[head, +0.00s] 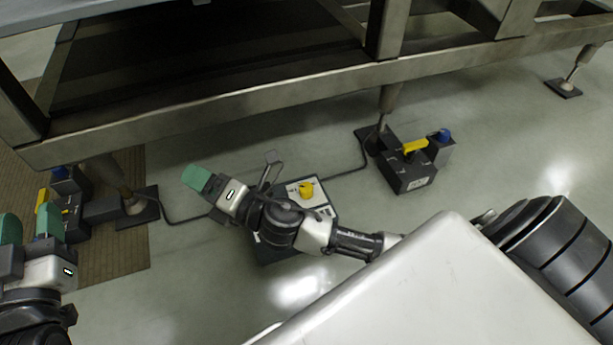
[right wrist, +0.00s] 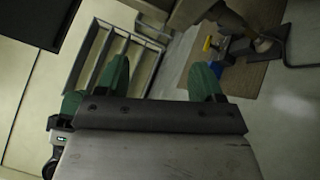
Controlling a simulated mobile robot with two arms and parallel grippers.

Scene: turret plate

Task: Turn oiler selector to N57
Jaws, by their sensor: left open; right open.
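A dark box with a white top plate (head: 322,196) and a yellow knob (head: 306,190) stands on the floor in the middle of the head view. It looks like the oiler selector; its markings are too small to read. My right gripper (head: 198,179) is left of this box, open and empty, and its forearm covers the box's front part. In the right wrist view its green fingers (right wrist: 162,82) stand apart, and the knob is not in that view. My left gripper (head: 29,227) is open and empty at the left edge of the head view.
A dark box with a yellow handle and blue knob (head: 408,172) stands right of the middle. A heavy metal frame (head: 250,105) crosses above, on footed legs. A cable (head: 350,170) runs along the floor.

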